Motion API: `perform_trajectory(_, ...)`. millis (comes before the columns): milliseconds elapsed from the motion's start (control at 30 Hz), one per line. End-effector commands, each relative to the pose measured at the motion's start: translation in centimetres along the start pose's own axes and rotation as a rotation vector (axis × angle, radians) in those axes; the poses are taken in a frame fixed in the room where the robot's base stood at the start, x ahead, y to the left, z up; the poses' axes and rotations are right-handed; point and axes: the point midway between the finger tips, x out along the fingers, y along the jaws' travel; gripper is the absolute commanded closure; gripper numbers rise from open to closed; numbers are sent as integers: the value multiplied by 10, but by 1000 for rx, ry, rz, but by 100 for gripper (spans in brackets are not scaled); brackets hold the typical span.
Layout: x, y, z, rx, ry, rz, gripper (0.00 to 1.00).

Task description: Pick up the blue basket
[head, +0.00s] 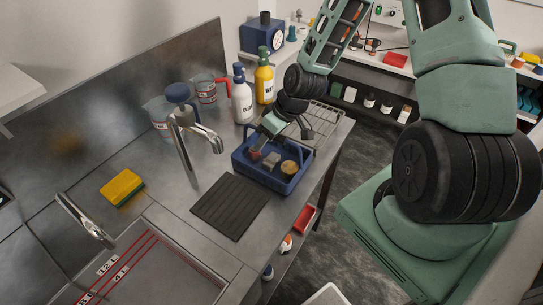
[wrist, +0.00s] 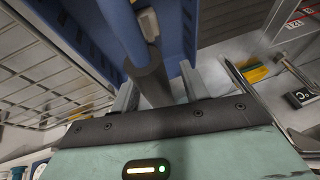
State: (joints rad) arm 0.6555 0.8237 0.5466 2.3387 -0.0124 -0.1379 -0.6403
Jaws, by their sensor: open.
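The blue basket (head: 262,177) stands on the steel counter near its right edge, with several small items inside. My gripper (head: 257,143) is at the basket's top, reaching down from behind it. In the wrist view, the blue basket wall (wrist: 182,25) fills the upper middle. My gripper (wrist: 158,85) is open there, its two fingers on either side of a dark bar that looks like the basket's handle. I cannot tell whether either finger touches the bar. The arm hides part of the basket's back side in the head view.
A black ribbed mat (head: 230,205) lies in front of the basket. A white bottle (head: 241,98) and a yellow bottle (head: 264,78) stand behind it. A wire rack (head: 322,118) is at the right, a faucet (head: 183,150) at the left. A yellow sponge (head: 121,186) lies farther left.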

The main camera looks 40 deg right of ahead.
Motion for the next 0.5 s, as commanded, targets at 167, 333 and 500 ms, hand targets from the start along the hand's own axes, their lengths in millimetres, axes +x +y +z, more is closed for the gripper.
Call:
perform_trajectory(167, 3, 0, 1, 0, 0, 0, 55)
perform_trajectory(333, 4, 1, 2, 0, 0, 0, 55)
perform_trajectory(500, 4, 1, 2, 0, 0, 0, 55)
